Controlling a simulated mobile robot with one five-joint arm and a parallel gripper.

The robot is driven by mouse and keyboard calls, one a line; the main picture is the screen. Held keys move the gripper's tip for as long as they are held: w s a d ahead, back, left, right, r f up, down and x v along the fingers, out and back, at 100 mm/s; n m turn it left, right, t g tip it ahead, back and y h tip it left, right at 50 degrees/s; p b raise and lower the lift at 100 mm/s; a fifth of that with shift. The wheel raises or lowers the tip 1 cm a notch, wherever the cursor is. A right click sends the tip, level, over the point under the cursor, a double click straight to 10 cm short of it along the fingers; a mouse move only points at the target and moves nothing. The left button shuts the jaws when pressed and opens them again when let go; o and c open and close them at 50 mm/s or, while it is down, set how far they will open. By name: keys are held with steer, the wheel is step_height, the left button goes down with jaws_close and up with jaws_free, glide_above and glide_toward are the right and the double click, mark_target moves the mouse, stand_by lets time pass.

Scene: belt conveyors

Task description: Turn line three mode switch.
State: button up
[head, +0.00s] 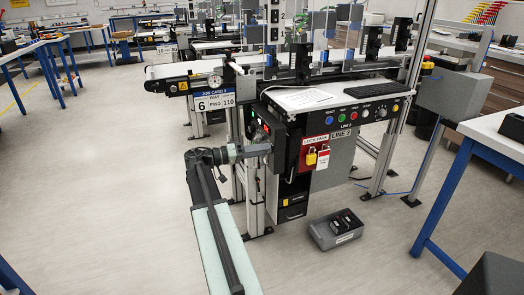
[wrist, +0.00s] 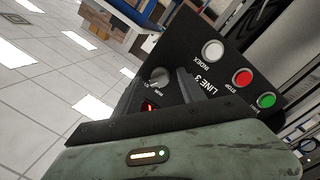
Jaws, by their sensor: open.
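The line three mode switch is a grey rotary knob (wrist: 159,77) on a black panel marked LINE 3 (wrist: 205,88) in the wrist view. The panel appears upside down there. My gripper (wrist: 159,88) is open, with the knob showing between its fingers; I cannot tell whether they touch it. In the head view my gripper (head: 258,150) is at the left end of the black control box (head: 290,130), where the knob cannot be made out. A red display (wrist: 149,107) is lit beside the knob, partly hidden by my gripper body.
A white index button (wrist: 212,49), a red stop button (wrist: 243,77) and a green button (wrist: 266,100) sit along the panel. Padlocks (head: 317,157) hang by the box. A grey floor box (head: 336,229) lies below. The floor at left is clear.

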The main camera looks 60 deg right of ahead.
jaws_close()
steer(key=shift+n, duration=0.3)
steer(key=n, duration=0.4)
steer(key=n+b, duration=0.1)
steer(key=n, duration=0.2)
steer(key=n+h+b, duration=0.1)
steer(key=n, duration=0.3)
steer(key=shift+s+a+f+n, duration=0.1)
steer(key=shift+f+n, duration=0.2)
stand_by(0.4)
